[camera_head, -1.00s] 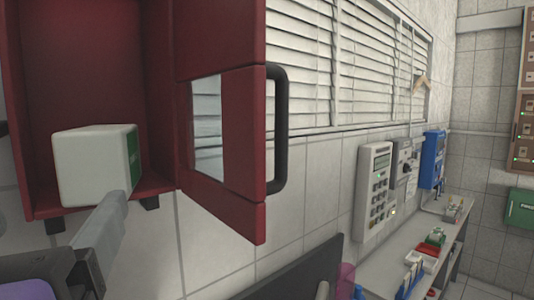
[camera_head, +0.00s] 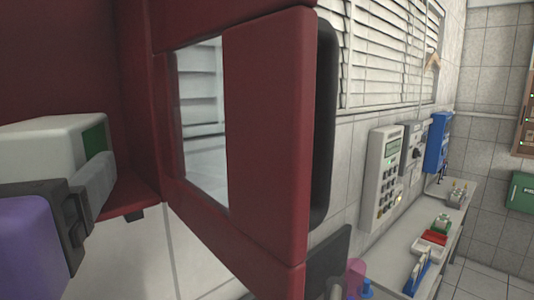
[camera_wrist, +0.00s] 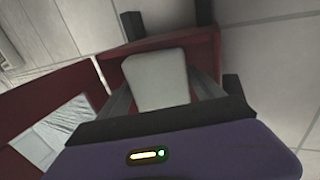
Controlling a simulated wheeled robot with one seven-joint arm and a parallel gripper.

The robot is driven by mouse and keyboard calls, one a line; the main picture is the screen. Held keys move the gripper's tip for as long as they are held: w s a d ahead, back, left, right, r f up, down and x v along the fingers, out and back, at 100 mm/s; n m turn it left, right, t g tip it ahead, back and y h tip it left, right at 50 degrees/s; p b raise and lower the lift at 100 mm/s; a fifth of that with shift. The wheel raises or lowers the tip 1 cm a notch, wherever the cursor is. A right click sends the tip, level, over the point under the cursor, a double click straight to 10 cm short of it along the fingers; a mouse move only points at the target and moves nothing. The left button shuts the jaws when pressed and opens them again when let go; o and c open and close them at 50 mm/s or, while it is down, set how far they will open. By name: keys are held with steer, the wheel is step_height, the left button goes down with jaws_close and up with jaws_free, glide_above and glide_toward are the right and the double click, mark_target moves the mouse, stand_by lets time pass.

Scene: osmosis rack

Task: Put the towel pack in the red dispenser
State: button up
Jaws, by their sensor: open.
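The towel pack (camera_head: 48,140) is a white block with a green end face. It is at the left of the head view, inside the open red dispenser (camera_head: 142,193), near its floor. In the wrist view the pack (camera_wrist: 157,80) lies between the two fingers of my open gripper (camera_wrist: 163,90), in front of the red dispenser interior (camera_wrist: 207,55). In the head view one finger of my gripper (camera_head: 92,187) is beside the pack's green end. I cannot tell whether either finger touches it. The pack's underside is hidden.
The dispenser's red door (camera_head: 265,120), with a window and black handle (camera_head: 323,130), stands open close to the head camera, right of my gripper. Further right are a wall keypad unit (camera_head: 383,180) and a narrow bench (camera_head: 425,235) with small items.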

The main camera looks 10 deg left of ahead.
steer(key=shift+p+x, duration=0.55)
steer(key=shift+x, duration=1.65)
steer(key=c, duration=1.3)
steer(key=shift+s+d+r, duration=0.25)
steer(key=shift+s+d, duration=0.15)
steer(key=n+y, duration=0.1)
steer(key=n+g+y, duration=0.1)
steer(key=shift+w+d+g+y, duration=0.1)
steer(key=shift+d+g+y, duration=0.05)
steer(key=shift+g+y, duration=0.15)
steer(key=shift+n+g+y, duration=1.3)
steer(key=shift+g+y, duration=0.1)
steer(key=shift+y, duration=0.1)
